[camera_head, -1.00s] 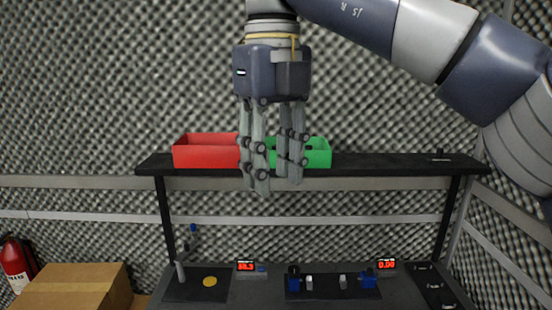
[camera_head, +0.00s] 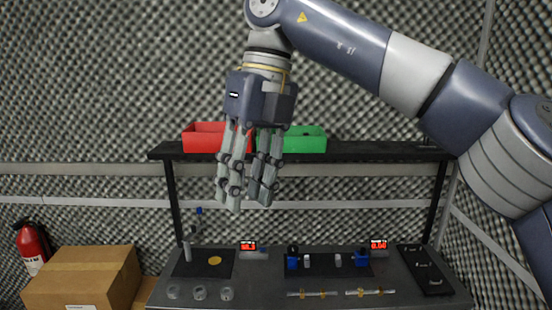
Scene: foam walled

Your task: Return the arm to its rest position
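My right arm comes in from the right edge, high across the view. My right gripper (camera_head: 248,203) points downward in front of the shelf, well above the workbench. Its fingers hang close together and nearly parallel, with nothing visible between them. From this angle I cannot tell whether it is open or shut. It covers part of the red bin (camera_head: 203,138) and part of the green bin (camera_head: 306,139) behind it. My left gripper is not in view.
A black shelf (camera_head: 375,151) carries both bins above a dark workbench (camera_head: 262,282). The bench holds two red displays, blue fixtures, several clear round pieces and a black tray (camera_head: 425,270). A cardboard box (camera_head: 82,275) and fire extinguisher (camera_head: 31,246) stand at left.

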